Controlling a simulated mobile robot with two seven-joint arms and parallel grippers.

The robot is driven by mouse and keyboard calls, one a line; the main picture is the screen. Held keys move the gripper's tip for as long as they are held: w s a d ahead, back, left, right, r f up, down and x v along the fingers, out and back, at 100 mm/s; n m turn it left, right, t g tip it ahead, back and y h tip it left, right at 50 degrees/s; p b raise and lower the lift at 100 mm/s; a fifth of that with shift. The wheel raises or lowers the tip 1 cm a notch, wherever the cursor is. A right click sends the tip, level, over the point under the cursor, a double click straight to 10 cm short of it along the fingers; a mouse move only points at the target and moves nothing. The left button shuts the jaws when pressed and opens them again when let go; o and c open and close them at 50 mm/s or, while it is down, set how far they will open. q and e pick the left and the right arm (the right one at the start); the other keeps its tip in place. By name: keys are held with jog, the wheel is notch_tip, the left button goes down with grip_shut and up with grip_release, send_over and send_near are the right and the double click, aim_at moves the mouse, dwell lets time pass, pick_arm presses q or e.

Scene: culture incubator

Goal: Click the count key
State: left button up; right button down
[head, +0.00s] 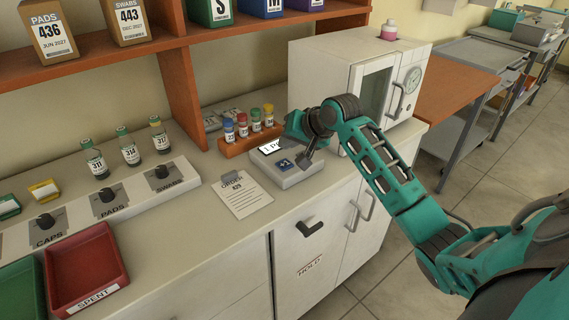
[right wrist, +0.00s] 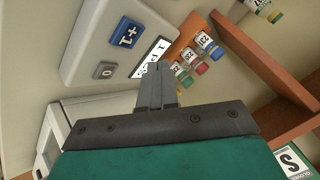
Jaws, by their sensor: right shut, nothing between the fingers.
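The counter device (head: 284,179) is a pale box on the worktop, with a lit display (head: 270,147) and a blue key (head: 285,164). In the right wrist view the blue key (right wrist: 128,32) reads "+1", and a smaller grey key (right wrist: 103,70) reads "0". The display (right wrist: 147,58) is partly covered by my fingers there. My right gripper (head: 304,162) is shut and empty, above the right part of the device. Its fingertips (right wrist: 158,68) appear apart from the blue key. The grey key is not visible in the head view. My left gripper is out of view.
An orange rack (head: 236,147) of capped vials stands behind the device. A red tray (head: 85,268) and several vials are farther left. The front worktop is mostly clear.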

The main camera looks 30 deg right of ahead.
jog(key=shift+r, duration=1)
